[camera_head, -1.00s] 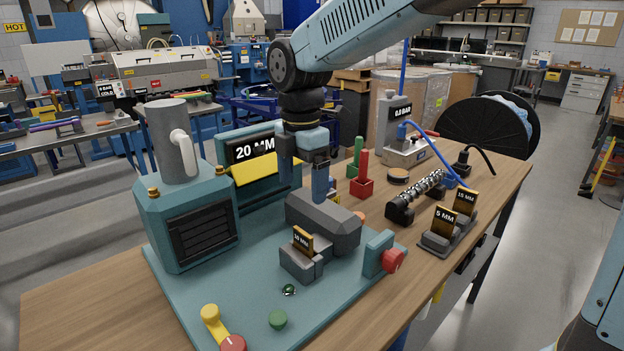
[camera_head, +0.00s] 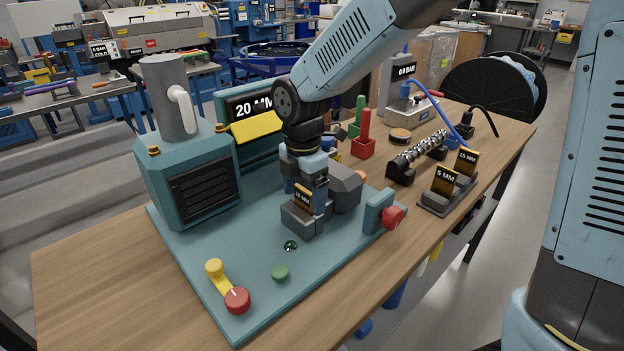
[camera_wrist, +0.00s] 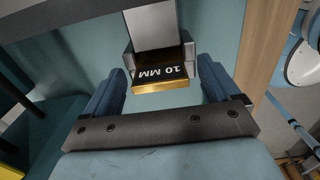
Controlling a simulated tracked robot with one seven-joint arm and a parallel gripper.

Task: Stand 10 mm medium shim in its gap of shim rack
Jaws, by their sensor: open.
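The 10 mm medium shim (camera_head: 303,198), a yellow-edged dark plate, stands in the grey block (camera_head: 302,221) on the teal machine plate. In the wrist view the shim (camera_wrist: 162,76) reads 10 MM upside down. My gripper (camera_wrist: 163,84) is open, with one blue finger on each side of the shim and a visible gap to each. In the head view my gripper (camera_head: 306,186) is down at the shim and partly hides it. The shim rack (camera_head: 434,205) stands at the right of the bench, with the 5 mm shim (camera_head: 444,182) and 15 mm shim (camera_head: 467,160) upright in it.
A teal stop with a red knob (camera_head: 392,216) stands between the block and the rack. Behind are a ribbed screw (camera_head: 420,150) on black supports, red (camera_head: 363,145) and green holders, and a blue hose. The teal machine with a grey mug-shaped hopper (camera_head: 170,95) stands left.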

